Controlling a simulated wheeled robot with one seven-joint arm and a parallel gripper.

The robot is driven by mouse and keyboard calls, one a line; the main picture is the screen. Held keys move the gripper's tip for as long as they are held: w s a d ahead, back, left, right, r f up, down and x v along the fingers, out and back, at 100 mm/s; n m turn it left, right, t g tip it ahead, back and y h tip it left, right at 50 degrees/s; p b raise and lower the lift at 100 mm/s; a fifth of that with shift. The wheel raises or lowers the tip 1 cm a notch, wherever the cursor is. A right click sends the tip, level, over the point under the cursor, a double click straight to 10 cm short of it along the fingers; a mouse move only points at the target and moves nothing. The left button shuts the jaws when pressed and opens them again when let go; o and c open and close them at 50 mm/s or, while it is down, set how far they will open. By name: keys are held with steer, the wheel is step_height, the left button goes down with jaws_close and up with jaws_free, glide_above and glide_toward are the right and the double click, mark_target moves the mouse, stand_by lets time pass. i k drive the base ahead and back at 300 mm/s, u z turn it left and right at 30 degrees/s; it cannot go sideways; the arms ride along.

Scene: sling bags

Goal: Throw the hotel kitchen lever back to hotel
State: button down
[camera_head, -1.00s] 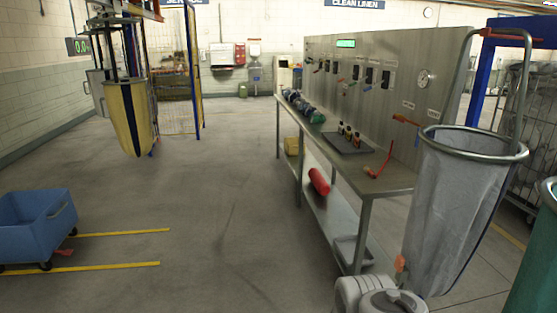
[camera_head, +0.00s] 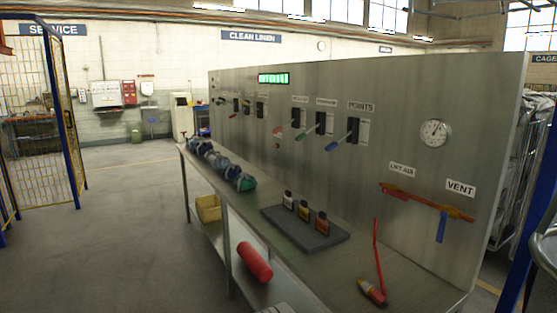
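A grey upright metal panel (camera_head: 400,90) stands along the back of a steel bench and carries several levers. A lever with a blue handle (camera_head: 338,142) is below the POINTS label, its handle pointing down and left. Left of it are a lever with a green handle (camera_head: 304,134) and one with an orange-red handle (camera_head: 279,131). Smaller levers (camera_head: 242,106) are farther left. The labels above these are too small to read, so I cannot tell which lever is the hotel kitchen one. My gripper is not in view.
The bench (camera_head: 420,285) holds a dark tray (camera_head: 310,238) with small tagged items, several dark rolled bundles (camera_head: 222,166) and a red-tipped tool (camera_head: 372,292). A red cylinder (camera_head: 254,262) and yellow box (camera_head: 208,208) are below. Floor at left (camera_head: 110,240) is clear.

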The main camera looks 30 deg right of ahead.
mark_target(333, 145)
steer(key=i, duration=1.7)
steer(key=z, duration=0.15)
